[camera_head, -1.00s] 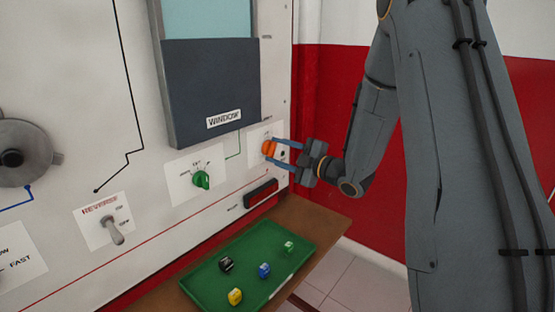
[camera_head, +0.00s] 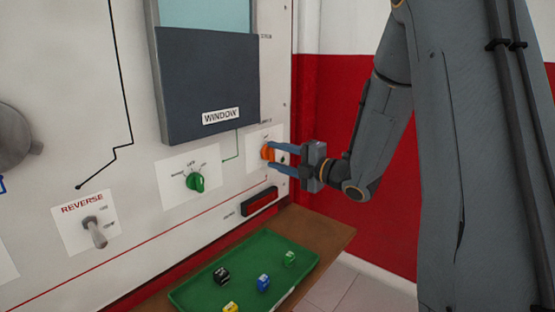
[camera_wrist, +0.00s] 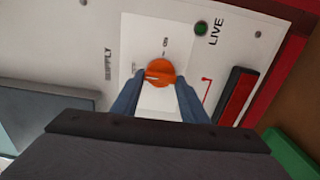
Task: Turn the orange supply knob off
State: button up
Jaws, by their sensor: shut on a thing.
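The orange supply knob (camera_head: 267,152) sits on a white plate at the right end of the panel. In the wrist view the knob (camera_wrist: 160,72) shows between the fingertips, with a pale pointer line and the label "SUPPLY" beside its plate. "ON" is printed near it; the other position label is hard to read. My gripper (camera_head: 274,159) reaches the knob from the right, and its blue fingers are shut on it. In the wrist view my gripper (camera_wrist: 160,84) has one finger on each side of the knob.
A round green lamp marked "LIVE" (camera_wrist: 201,27) is next to the knob. A green knob (camera_head: 195,182) and the dark window cover (camera_head: 207,85) are to the left. A red-and-black bar (camera_head: 260,201) is below. A green tray (camera_head: 190,294) with several small cubes lies on a brown shelf (camera_head: 325,234).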

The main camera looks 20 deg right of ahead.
jog(key=o, duration=1.1)
jog(key=shift+s, duration=0.1)
jog(key=v, duration=0.7)
jog(key=shift+s+d+b, duration=0.25)
jog(key=shift+b, duration=0.05)
